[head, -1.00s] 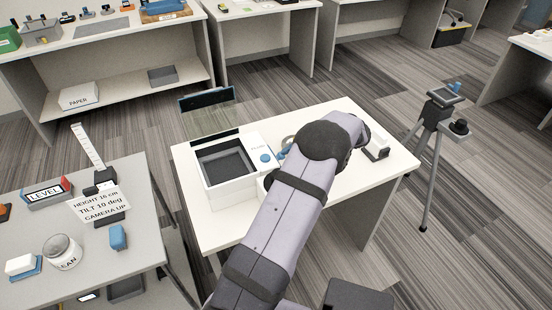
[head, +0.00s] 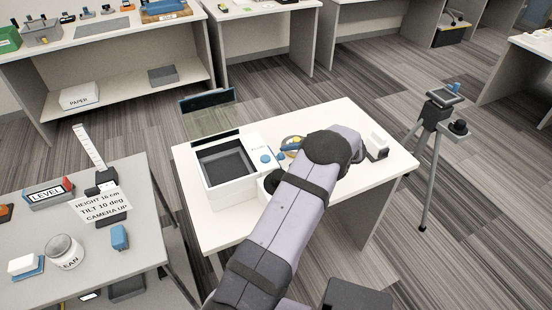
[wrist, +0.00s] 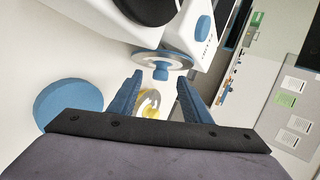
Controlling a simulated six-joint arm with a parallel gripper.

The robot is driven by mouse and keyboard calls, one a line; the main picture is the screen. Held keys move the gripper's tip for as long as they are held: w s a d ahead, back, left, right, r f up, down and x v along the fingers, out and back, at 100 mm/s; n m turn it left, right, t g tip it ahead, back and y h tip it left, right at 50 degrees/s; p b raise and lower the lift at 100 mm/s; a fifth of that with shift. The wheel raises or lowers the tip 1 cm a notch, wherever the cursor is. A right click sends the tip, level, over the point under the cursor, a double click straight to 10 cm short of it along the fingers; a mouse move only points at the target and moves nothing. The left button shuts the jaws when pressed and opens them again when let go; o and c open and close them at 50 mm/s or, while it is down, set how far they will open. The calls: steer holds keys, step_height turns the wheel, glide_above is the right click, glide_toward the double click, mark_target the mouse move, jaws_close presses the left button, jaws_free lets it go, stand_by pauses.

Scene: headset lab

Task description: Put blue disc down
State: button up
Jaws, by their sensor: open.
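A blue disc (wrist: 68,103) shows at the left of the wrist view and appears to lie on the white tabletop. My gripper (wrist: 160,78) has its two blue fingers spread with nothing held between them. The disc is outside the fingers, to their left and apart from them. A yellow and grey ring-like piece (wrist: 149,103) shows between the fingers, lower down.
The white table (head: 225,232) carries a white device (head: 232,193) with a dark recess and a raised glass lid (head: 209,118). A tripod (head: 432,150) stands right of the table. A grey bench (head: 100,255) is at left.

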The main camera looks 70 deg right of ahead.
mark_target(279, 158)
steer(key=shift+d+p+x, duration=0.1)
steer(key=shift+p+x, duration=0.45)
steer(key=shift+x, duration=0.6)
steer(key=shift+d+p+x, duration=0.15)
steer(key=shift+p+x, duration=0.35)
steer(key=shift+x, duration=0.65)
steer(key=shift+s+r, duration=0.1)
jaws_close()
